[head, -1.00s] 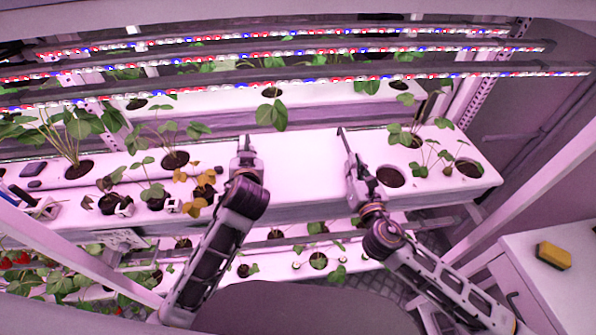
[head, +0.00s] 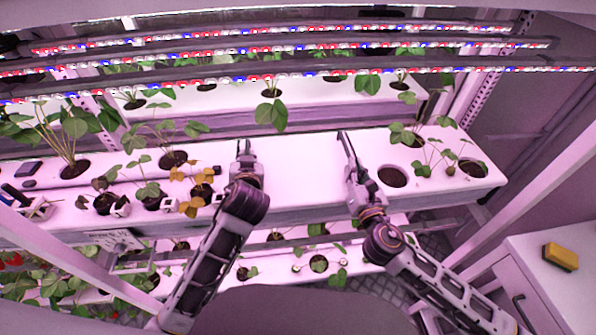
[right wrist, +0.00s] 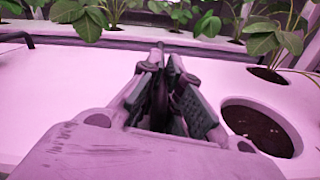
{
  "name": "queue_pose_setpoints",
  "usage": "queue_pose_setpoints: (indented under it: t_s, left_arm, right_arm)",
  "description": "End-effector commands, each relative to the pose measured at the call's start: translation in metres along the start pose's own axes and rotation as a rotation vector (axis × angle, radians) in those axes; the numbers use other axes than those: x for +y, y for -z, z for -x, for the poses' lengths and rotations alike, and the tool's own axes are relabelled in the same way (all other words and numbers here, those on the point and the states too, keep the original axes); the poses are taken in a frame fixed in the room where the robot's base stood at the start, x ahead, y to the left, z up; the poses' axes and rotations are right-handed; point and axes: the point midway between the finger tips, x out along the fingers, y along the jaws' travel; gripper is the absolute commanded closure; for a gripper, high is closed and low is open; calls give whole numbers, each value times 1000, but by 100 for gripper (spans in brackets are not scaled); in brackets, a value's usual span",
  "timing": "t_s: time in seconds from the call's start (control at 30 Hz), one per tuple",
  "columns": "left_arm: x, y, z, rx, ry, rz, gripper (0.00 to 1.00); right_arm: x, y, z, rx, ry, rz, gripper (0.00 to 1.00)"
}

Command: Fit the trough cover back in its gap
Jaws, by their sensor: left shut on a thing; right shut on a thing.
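The trough cover (head: 295,165) is the plain white panel in the middle of the planted white trough, between my two grippers. Its side seams are hard to make out, and I cannot tell whether it lies flush. My left gripper (head: 243,152) is shut at the cover's left end, pointing away from me. My right gripper (head: 345,142) is shut at its right end. In the right wrist view my right gripper (right wrist: 162,60) has its fingers close together over the white surface (right wrist: 80,90).
A round soil hole (head: 392,177) without a plant is just right of my right gripper. Yellowed leaves (head: 195,190) stand close left of my left gripper. LED bars (head: 270,78) cross above the trough. A yellow sponge (head: 561,257) lies on a white cabinet at the right.

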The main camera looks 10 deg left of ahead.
Motion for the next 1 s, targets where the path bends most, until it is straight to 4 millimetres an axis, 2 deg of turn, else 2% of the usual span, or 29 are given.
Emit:
queue_pose_setpoints:
  t_s: [0.03,0.17,0.2,0.57,1.0]
  left_arm:
    - [0,-1,0,0,0,0,88]
    - [0,0,0,0,0,0,71]
    - [0,0,0,0,0,0,67]
    - [1,-1,12,0,-2,0,67]
    - [0,-1,57,-1,-1,1,67]
  right_arm:
    - [0,1,0,0,0,0,93]
    - [0,0,0,0,0,0,76]
    - [0,0,0,0,0,0,75]
    - [0,0,0,0,0,0,75]
    - [0,0,0,-1,0,0,74]
